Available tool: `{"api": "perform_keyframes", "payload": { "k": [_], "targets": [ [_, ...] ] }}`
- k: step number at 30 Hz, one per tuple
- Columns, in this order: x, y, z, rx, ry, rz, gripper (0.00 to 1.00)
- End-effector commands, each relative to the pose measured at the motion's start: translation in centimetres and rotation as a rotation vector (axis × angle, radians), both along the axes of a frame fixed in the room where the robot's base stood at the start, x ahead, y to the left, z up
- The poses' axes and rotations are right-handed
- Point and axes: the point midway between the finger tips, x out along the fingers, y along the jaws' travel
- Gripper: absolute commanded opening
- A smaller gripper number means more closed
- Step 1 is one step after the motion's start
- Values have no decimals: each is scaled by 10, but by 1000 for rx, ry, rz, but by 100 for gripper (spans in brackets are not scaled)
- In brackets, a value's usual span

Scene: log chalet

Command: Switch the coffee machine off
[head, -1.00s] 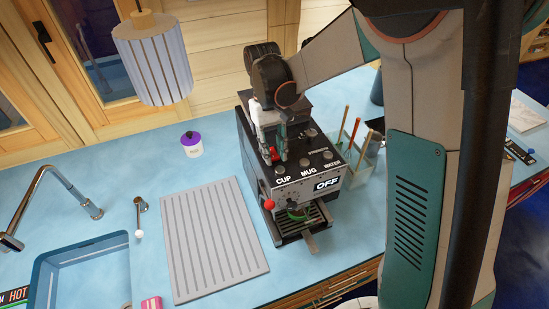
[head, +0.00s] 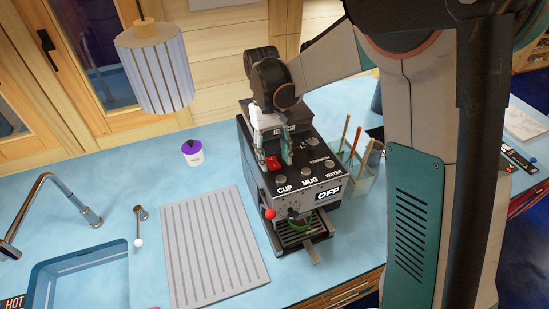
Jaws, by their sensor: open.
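The coffee machine (head: 305,206) is a dark box on the blue counter. Its front display (head: 328,194) reads OFF. Labels CUP, MUG and WATER stand beside round buttons on its top. A red switch (head: 272,163) sits on the top near the left edge. My gripper (head: 274,155) points down over the machine's top, open, with its fingers around or just above the red switch. I cannot tell whether they touch it. The arm and fingers hide part of the machine's back and top.
A ribbed grey mat (head: 212,245) lies left of the machine. A white tub with a purple lid (head: 192,152) stands behind it. A glass holder with sticks (head: 355,178) is close on the machine's right. A striped lamp (head: 153,68) hangs at upper left.

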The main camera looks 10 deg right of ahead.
Motion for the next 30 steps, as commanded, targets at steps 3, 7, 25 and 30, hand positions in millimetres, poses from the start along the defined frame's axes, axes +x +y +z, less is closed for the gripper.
{"api": "perform_keyframes", "payload": {
  "k": [3,7,25,30],
  "targets": [
    [6,1,19,0,0,0,47],
    [15,3,45,0,0,0,47],
    [35,7,105,0,0,0,47],
    [35,7,105,0,0,0,47]
  ]
}}
